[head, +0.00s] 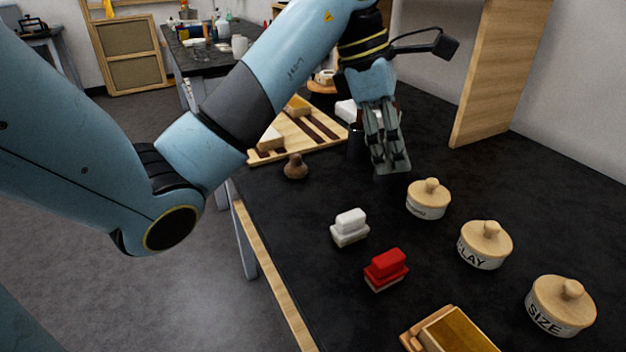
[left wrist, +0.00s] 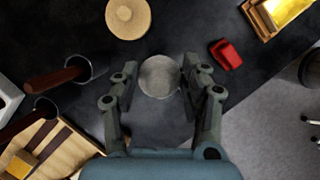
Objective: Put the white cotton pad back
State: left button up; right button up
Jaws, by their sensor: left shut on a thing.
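In the head view the gripper points down over the dark table, behind the nearest lidded jar (head: 428,199). The fingers hide most of what they hold there. My right gripper is not in view.
A white block (head: 350,227), a red block (head: 386,269), a clay jar (head: 485,244) and a size jar (head: 561,305) stand in front.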

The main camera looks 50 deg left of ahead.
pick_arm(q)
jog(key=b, duration=1.2)
send_over(327, 203)
jog(key=d, duration=0.3)
jog(key=f, duration=0.5)
jog(key=shift+w+a+f, duration=0.1)
jog(key=shift+w+f, duration=0.05)
jog(key=shift+w, duration=0.25)
jog(key=a, duration=0.1)
jog(key=s+a+p, duration=0.1)
jog(key=a+f+p, duration=0.1)
jog(key=shift+s+a, duration=0.35)
jog(key=shift+a+f, duration=0.15)
notch_tip(327, 203, down, 4)
jog(key=shift+f, duration=0.1)
jog(key=shift+f, duration=0.1)
jog(key=o, duration=1.1)
